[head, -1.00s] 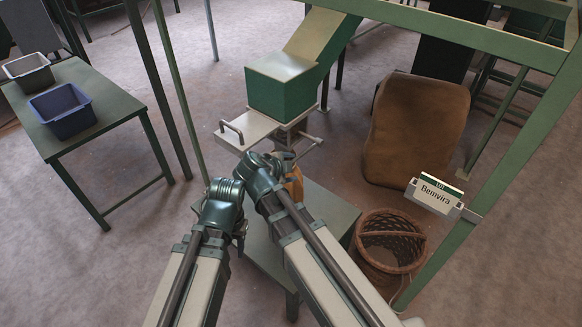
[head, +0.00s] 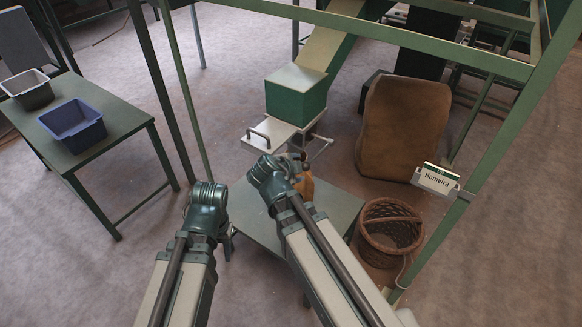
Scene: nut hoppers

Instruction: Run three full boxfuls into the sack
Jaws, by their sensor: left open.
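A green box (head: 296,98) sits at the foot of a sloping chute (head: 328,50). A pale slide plate (head: 268,137) with a dark bar handle (head: 258,137) sticks out from under it. A large brown sack-like form (head: 403,130) stands upright to the right. A smaller orange-brown thing (head: 304,188), perhaps a sack, is partly hidden behind my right arm. My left gripper (head: 230,243) is open, mostly hidden behind its wrist, near the small table's left edge. My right gripper (head: 295,165) is just below the slide plate; its jaws are unclear. The box's fill is not visible.
A low grey-green table (head: 338,207) stands below my arms. A wicker basket (head: 367,246) is on the floor right of it. A side table (head: 128,133) at left holds a grey bin (head: 29,92) and a blue bin (head: 75,128). Green frame posts and a name sign (head: 437,181) stand at right.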

